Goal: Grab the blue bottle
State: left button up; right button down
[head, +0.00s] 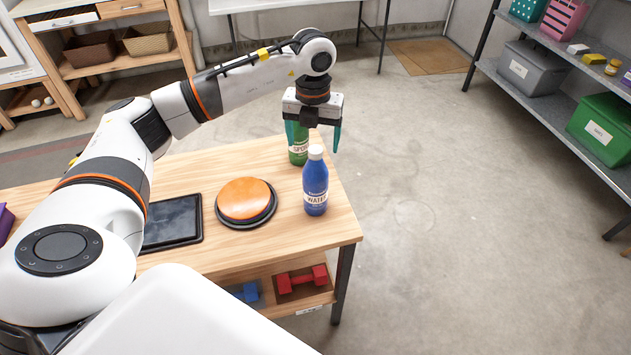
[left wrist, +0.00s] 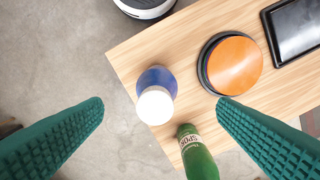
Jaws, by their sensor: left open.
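The blue bottle (head: 316,186) with a white cap stands upright near the right end of the wooden table (head: 290,239). In the left wrist view the blue bottle (left wrist: 158,80) is seen from above, cap towards the camera, beyond the fingertips and roughly midway across the gap. My left gripper (head: 313,138) is open with teal fingers pointing down, above the table's far right corner. It is around or in front of a green bottle (head: 298,150), which I cannot tell exactly. The fingers also show in the left wrist view (left wrist: 160,106), with nothing held. My right gripper is not in view.
An orange disc on a black base (head: 245,200) lies left of the blue bottle, with a black tablet (head: 172,222) further left. The green bottle (left wrist: 196,155) stands close to the blue one. Red dumbbells (head: 301,281) lie on the lower shelf. Floor right of the table is clear.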

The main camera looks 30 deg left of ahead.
aim_at(316, 163)
pick_arm(q)
notch_tip(316, 163, down, 3)
jog(key=shift+r+p, duration=0.1)
jog(key=shift+p, duration=0.2)
jog(key=f, duration=0.1)
jog(key=f+p, duration=0.2)
jog(key=f, duration=0.1)
jog(key=shift+w+d+f, duration=0.1)
jog(key=shift+w, duration=0.15)
jog(key=shift+f, duration=0.6)
jog(key=shift+r, duration=0.1)
grip_shut()
jog(key=shift+w, duration=0.1)
